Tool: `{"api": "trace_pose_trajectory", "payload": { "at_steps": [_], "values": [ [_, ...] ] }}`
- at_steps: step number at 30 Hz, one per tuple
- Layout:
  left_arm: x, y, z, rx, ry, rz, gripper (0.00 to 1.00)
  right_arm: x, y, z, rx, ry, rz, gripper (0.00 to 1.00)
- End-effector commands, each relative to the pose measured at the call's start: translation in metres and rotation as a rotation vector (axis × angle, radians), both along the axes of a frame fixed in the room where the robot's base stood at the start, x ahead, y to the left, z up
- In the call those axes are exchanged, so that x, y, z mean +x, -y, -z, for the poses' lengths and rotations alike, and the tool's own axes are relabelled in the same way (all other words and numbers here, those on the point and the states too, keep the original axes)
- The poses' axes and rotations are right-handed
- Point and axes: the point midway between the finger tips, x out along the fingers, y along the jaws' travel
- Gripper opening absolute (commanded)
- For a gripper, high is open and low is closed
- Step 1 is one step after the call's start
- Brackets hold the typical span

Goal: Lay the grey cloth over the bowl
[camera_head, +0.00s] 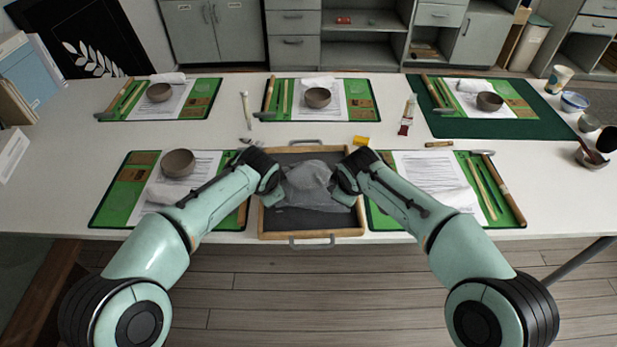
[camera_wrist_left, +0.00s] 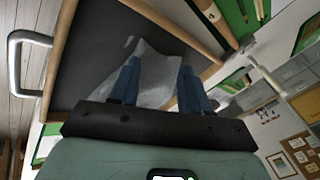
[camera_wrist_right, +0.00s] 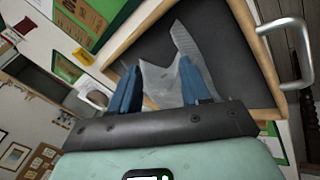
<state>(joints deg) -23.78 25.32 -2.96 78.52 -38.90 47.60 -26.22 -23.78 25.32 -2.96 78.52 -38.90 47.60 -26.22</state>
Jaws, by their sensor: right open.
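The grey cloth (camera_head: 308,178) is thin and partly see-through. It lies in the wooden-rimmed tray (camera_head: 312,234) at the table's front middle, raised in a rounded dome with loose folds spreading toward the front. A bowl under it cannot be made out clearly; the dome hides what is below. My left gripper (camera_head: 279,183) is at the cloth's left side, its blue fingers apart with cloth showing between them in the left wrist view (camera_wrist_left: 158,85). My right gripper (camera_head: 336,182) is at the right side, fingers also apart, with cloth (camera_wrist_right: 160,80) beyond and between them.
Several green mats with papers, tools and brown bowls surround the tray, including a bowl (camera_head: 178,163) at front left. A yellow block (camera_head: 361,141) and a brush (camera_head: 407,115) lie behind the tray. Cups and bowls (camera_head: 574,101) stand at the right edge.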

Motion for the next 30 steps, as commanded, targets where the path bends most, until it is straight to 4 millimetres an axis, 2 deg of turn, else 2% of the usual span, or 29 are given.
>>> {"api": "trace_pose_trajectory", "payload": {
  "at_steps": [5, 11, 22, 27, 30],
  "values": [
    [-0.001, 0.001, -0.003, -0.001, 0.001, 0.002, 0.47, -0.001, -0.001, -0.003, 0.001, 0.001, -0.002, 0.47],
    [-0.011, 0.001, -0.030, -0.004, 0.005, 0.002, 0.47, -0.011, -0.001, -0.029, 0.003, 0.003, -0.002, 0.47],
    [-0.048, 0.001, -0.076, -0.002, 0.003, 0.002, 0.47, -0.048, -0.001, -0.076, 0.002, 0.003, -0.002, 0.47],
    [-0.059, 0.001, -0.089, -0.002, 0.001, 0.002, 0.47, -0.059, -0.001, -0.089, 0.002, 0.002, -0.002, 0.47],
    [-0.061, 0.001, -0.090, -0.001, 0.000, 0.002, 0.47, -0.060, -0.001, -0.091, 0.001, 0.000, -0.002, 0.47]
  ]
}}
